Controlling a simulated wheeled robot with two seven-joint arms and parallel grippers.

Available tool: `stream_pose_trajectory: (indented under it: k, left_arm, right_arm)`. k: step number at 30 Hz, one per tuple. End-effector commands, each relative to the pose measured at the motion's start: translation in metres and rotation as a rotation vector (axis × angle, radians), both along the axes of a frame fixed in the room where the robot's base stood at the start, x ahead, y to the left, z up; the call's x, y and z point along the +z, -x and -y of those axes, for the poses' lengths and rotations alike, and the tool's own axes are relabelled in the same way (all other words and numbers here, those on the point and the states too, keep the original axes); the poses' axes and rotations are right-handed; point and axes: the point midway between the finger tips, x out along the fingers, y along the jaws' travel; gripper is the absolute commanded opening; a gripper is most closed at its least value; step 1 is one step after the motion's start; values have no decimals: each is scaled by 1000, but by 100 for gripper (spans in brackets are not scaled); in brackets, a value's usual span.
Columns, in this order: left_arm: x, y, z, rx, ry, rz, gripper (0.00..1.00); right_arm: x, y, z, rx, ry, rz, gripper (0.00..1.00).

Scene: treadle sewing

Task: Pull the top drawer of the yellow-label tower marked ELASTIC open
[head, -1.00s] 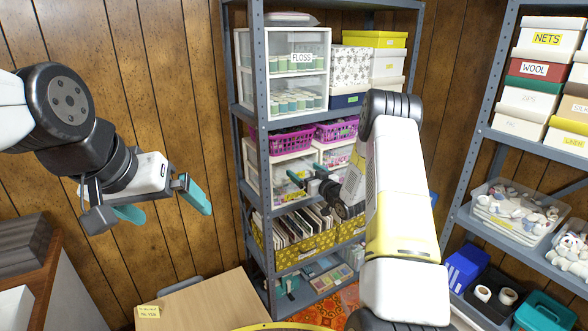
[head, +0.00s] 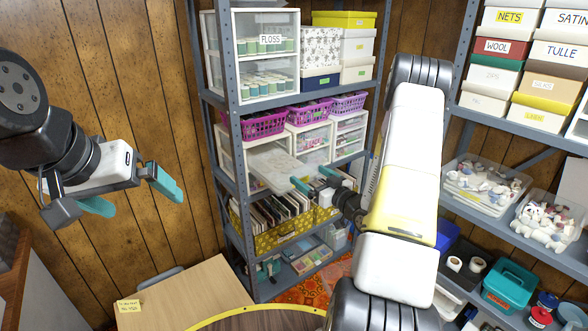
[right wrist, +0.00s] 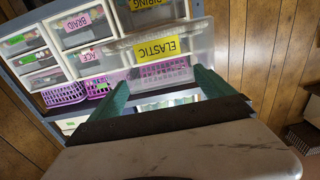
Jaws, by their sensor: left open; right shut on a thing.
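The top drawer marked ELASTIC on a yellow label (right wrist: 162,46) shows in the right wrist view, where labels appear upside down. In the head view this clear drawer (head: 268,163) juts out from the white-framed tower at the left of the middle shelf; its label does not show there. My right gripper (head: 314,179) is shut on the drawer's front edge; its teal fingers show in the right wrist view (right wrist: 162,92). The exact grip is hidden. My left gripper (head: 132,192) is open and empty at the left, away from the shelf.
Purple baskets (head: 262,125) stand on the towers. Other drawers with pink labels, BRAID (right wrist: 78,21) among them, are beside it. A yellow box of patterns (head: 285,232) sits on the shelf below. A wooden table (head: 190,290) is in front; a second rack stands right.

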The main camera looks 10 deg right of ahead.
Motion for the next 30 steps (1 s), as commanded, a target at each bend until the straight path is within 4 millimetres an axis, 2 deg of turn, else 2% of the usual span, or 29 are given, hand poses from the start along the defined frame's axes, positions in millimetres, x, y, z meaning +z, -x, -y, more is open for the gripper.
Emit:
stream_pose_trajectory:
  k: [7, 8, 9, 16, 19, 30]
  left_arm:
    - [0, 0, 0, 0, 0, 0, 100]
    - [0, 0, 0, 0, 0, 0, 100]
    - [0, 0, 0, 0, 0, 0, 100]
    - [0, 0, 0, 0, 0, 0, 100]
    - [0, 0, 0, 0, 0, 0, 100]
    - [0, 0, 0, 0, 0, 0, 100]
  right_arm:
    - [-1, 0, 0, 1, -1, -1, 20]
    - [-1, 0, 0, 1, -1, -1, 96]
    - [0, 0, 0, 1, -1, -1, 100]
    - [0, 1, 0, 0, -1, -1, 100]
    - [-1, 7, 4, -2, 0, -3, 100]
    - [-1, 61, 26, -2, -1, -4, 100]
